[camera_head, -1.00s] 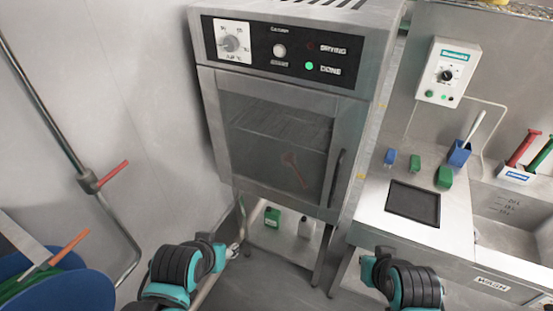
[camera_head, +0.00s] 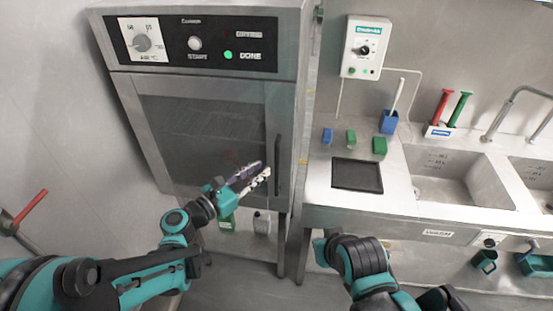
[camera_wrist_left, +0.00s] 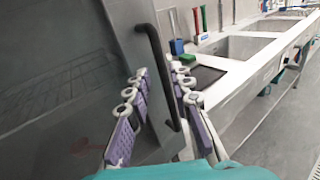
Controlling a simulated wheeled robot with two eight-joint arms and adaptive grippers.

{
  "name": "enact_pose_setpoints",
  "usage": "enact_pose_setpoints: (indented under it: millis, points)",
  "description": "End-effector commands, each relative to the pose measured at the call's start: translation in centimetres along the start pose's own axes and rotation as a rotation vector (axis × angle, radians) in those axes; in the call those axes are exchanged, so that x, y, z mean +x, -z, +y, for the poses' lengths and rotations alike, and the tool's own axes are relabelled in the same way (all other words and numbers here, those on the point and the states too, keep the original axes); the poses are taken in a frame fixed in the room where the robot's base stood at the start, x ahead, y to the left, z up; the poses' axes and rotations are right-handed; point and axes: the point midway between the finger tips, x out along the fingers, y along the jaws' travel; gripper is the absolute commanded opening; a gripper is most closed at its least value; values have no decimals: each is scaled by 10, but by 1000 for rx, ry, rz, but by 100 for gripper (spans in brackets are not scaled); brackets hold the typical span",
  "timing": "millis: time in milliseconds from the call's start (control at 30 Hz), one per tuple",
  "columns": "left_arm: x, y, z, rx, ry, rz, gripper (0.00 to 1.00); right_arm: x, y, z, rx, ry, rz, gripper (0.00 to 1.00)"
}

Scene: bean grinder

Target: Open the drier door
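The drier (camera_head: 200,130) stands at the back left in the head view, with a green light at DONE. Its glass door (camera_head: 190,120) is shut. The black vertical handle (camera_head: 278,165) is on the door's right side; it also shows in the left wrist view (camera_wrist_left: 157,65). My left gripper (camera_head: 255,175) is open and empty in front of the door, by the handle. In the left wrist view its purple-and-white fingers (camera_wrist_left: 165,95) appear on either side of the handle's lower part. I cannot tell whether they touch it. My right gripper is not in view.
A steel counter right of the drier holds a dark mat (camera_head: 357,175), small blue and green blocks and a blue holder (camera_head: 388,122). Sinks (camera_head: 455,180) lie further right. Bottles (camera_head: 262,222) stand under the drier. My right arm is bent before the counter.

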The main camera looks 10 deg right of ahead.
Motion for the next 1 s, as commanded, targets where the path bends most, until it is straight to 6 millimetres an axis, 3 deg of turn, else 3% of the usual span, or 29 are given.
enact_pose_setpoints:
  millis: [167,500,900,1000]
  points:
    - [16,0,0,-35,4,-16,22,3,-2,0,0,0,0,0]
    - [69,0,0,-31,3,-14,22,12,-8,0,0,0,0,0]
    - [79,-2,1,-30,0,-14,22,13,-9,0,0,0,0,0]
    - [79,-2,1,-30,0,-14,0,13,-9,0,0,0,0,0]
